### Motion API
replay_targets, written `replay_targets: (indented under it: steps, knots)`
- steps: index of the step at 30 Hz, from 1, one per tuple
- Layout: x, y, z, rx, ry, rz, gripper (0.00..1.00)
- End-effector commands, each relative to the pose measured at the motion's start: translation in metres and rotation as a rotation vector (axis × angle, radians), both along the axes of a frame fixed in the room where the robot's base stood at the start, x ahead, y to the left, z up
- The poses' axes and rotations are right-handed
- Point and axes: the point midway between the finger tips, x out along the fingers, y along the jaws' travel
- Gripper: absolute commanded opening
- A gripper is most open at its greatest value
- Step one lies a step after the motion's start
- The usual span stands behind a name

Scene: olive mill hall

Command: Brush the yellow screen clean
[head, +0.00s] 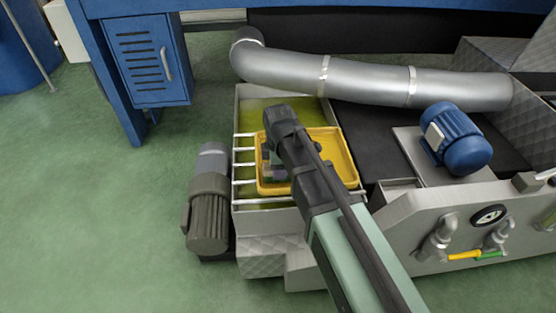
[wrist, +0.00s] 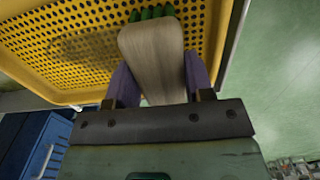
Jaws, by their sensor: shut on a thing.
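The yellow screen (head: 347,160) is a shallow perforated tray with a raised rim, lying over the tank. Its holes and rim fill the top of the wrist view (wrist: 215,30), with a brownish patch (wrist: 80,43) on its left part. My gripper (wrist: 155,88), with purple fingers, is shut on a brush (wrist: 155,50) with a pale wooden body. Green bristles (wrist: 150,13) show at the brush's far end, close to the screen; I cannot tell whether they touch it. In the head view my gripper (head: 274,172) is over the screen's left part, and my arm hides much of it.
The tank (head: 242,105) holds yellow-green liquid, with several pale bars (head: 243,166) at its left. A silver pipe (head: 370,80) runs behind it. A blue motor (head: 455,138) stands right, a grey motor (head: 209,205) left. A blue cabinet (head: 145,60) is at the back left. Green floor is open at left.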

Motion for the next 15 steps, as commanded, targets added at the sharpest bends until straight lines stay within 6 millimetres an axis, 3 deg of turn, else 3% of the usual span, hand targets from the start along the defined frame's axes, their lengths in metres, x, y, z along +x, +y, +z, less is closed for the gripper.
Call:
replay_targets:
  steps: [4, 11, 15]
  knots:
    - [-0.01, -0.001, -0.002, 0.0, 0.002, 0.0, 0.28]
    - [-0.009, -0.001, 0.0, 0.0, 0.002, 0.0, 0.29]
    - [0.002, 0.001, 0.0, 0.0, 0.002, 0.0, 0.29]
